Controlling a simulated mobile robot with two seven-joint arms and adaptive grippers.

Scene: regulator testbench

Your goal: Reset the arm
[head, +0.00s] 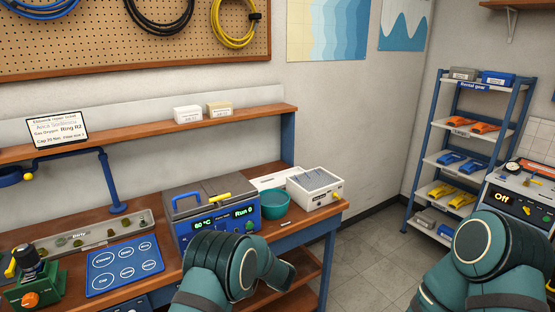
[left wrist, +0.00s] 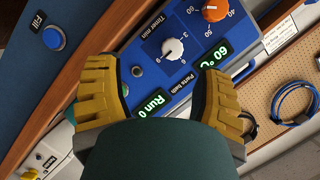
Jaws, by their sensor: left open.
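My left gripper (left wrist: 158,95) is open and empty in the left wrist view, with yellow ribbed fingers. It faces the blue front panel of the parts bath. A white timer knob (left wrist: 172,48) and an orange temperature knob (left wrist: 215,10) show beyond the fingers, apart from them. The green displays read 60 °C and Run 0. In the head view, my left arm (head: 225,262) is in front of the parts bath (head: 190,207), hiding part of its panel; its gripper is hidden. My right arm (head: 490,250) is at the lower right, and its gripper is out of the picture.
The bench holds a grey parts tray (head: 100,228), a blue mat (head: 98,280) with labelled circles, a green fixture (head: 40,280), a teal bowl (head: 275,203) and a white box (head: 315,195). A gear rack (head: 440,165) and a machine reading Off (head: 515,205) stand right. Floor between is clear.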

